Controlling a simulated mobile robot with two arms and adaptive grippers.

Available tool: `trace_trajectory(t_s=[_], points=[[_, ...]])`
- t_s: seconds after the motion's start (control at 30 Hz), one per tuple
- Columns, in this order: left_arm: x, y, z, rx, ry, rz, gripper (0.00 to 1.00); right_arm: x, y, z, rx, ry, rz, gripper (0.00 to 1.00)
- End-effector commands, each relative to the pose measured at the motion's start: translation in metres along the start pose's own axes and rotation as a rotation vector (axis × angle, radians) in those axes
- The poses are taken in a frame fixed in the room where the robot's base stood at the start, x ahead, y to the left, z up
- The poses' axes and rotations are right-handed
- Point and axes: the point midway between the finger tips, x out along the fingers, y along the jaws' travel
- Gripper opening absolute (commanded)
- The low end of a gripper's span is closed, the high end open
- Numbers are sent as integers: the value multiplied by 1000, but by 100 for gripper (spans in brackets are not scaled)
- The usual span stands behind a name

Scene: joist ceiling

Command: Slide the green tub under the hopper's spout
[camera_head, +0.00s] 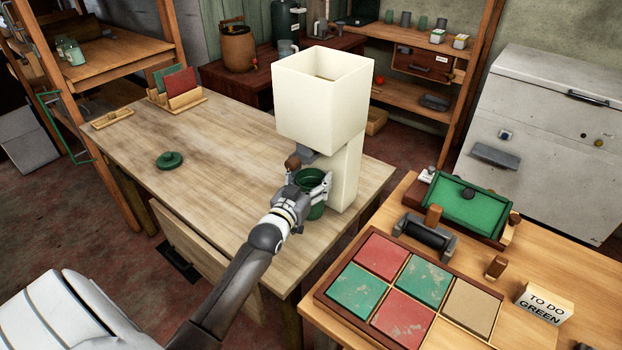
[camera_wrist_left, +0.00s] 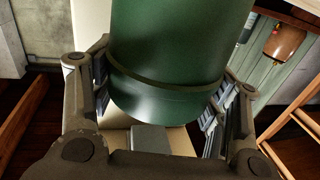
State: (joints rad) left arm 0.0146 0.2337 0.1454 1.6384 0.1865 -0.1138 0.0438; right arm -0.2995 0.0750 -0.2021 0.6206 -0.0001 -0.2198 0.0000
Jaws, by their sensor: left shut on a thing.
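The cream hopper (camera_head: 320,100) stands near the right end of the wooden table, with an open square top and a column below. A small grey piece, which looks like its spout (camera_head: 308,157), shows under the box beside a brown knob (camera_head: 292,162). The green tub (camera_head: 314,210) is upright just in front of the column, below the box's front edge. My left gripper (camera_head: 308,188) is shut around the tub; in the left wrist view the tub (camera_wrist_left: 180,45) fills the space between the fingers. I cannot tell whether the tub is directly under the spout. My right gripper is not in view.
A green lid (camera_head: 170,160) lies on the wooden table (camera_head: 215,140), whose middle is clear. A rack with red and green boards (camera_head: 178,88) stands at its back. On the right bench are a tile tray (camera_head: 412,295), a roller (camera_head: 427,236) and a "TO DO GREEN" sign (camera_head: 545,303).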

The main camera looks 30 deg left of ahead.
Motion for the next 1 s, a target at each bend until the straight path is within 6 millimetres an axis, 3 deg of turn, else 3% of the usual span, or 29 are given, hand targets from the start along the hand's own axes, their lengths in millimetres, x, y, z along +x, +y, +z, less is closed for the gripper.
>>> trace_trajectory(t_s=[0.03,0.07,0.23,0.67,0.77,1.0], points=[[0,0,0,1,0,0,27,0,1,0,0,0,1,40],[0,0,0,1,0,0,70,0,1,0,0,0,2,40],[0,0,0,0,0,0,92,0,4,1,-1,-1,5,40],[-4,0,0,0,-1,0,93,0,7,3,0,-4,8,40],[-14,0,1,0,-2,0,93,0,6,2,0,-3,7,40],[-60,0,2,0,-3,0,93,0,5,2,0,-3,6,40]])
